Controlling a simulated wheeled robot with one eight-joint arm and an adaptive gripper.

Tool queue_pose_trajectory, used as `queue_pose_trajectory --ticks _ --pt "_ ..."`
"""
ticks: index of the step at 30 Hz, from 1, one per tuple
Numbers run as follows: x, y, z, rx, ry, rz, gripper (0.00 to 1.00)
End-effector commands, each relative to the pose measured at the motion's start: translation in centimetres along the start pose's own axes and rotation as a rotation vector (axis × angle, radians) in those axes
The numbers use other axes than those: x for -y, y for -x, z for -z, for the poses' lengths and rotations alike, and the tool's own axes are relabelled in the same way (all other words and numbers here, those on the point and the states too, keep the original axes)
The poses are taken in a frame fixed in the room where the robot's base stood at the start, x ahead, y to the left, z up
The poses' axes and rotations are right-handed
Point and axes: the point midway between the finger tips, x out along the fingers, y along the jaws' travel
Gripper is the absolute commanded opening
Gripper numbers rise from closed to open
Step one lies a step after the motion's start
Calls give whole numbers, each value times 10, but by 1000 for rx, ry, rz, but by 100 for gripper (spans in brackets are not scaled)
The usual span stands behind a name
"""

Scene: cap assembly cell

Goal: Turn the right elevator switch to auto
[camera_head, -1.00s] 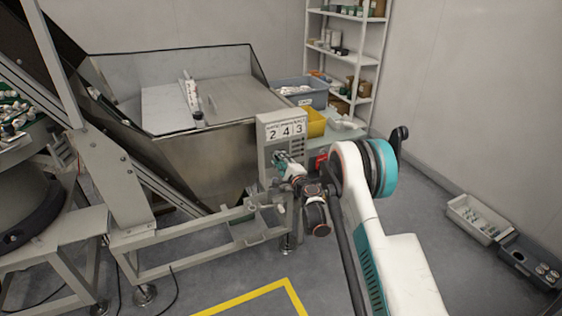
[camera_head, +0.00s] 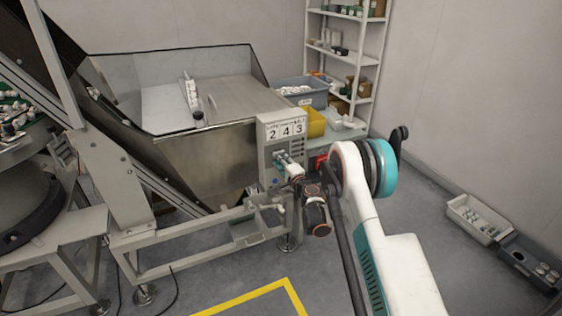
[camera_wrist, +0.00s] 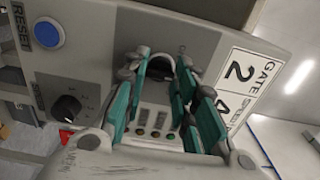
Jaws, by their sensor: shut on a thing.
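The grey control box (camera_head: 267,133) with the "2 4 3" label stands at the right of the steel hopper. In the wrist view its panel (camera_wrist: 100,45) fills the picture at a tilt. My gripper (camera_head: 284,163) is at the box's front face. In the wrist view its teal fingers close around a dark switch (camera_wrist: 160,67), largely hidden between them; its setting cannot be read. A second black rotary knob (camera_wrist: 66,108) sits apart to the left, untouched. A blue RESET button (camera_wrist: 47,34) is at the upper left.
The hopper (camera_head: 205,165) and its frame lie left of my arm. A yellow bin (camera_head: 316,122) and a blue-grey bin (camera_head: 300,92) stand behind the box. Trays (camera_head: 480,220) lie on the floor at right. Small indicator lights (camera_wrist: 154,133) show between the fingers.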

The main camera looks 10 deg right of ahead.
Motion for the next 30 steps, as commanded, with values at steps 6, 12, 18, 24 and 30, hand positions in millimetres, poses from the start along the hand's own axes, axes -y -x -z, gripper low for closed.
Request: queue_pose_trajectory --ticks 6,12,18,24,30 --pt "-1 1 -1 2 0 0 46" --pt "-1 0 0 1 0 0 46" --pt "0 8 0 0 -1 0 46" --pt "0 42 1 0 0 0 46" --pt "-1 83 0 -1 0 0 46"
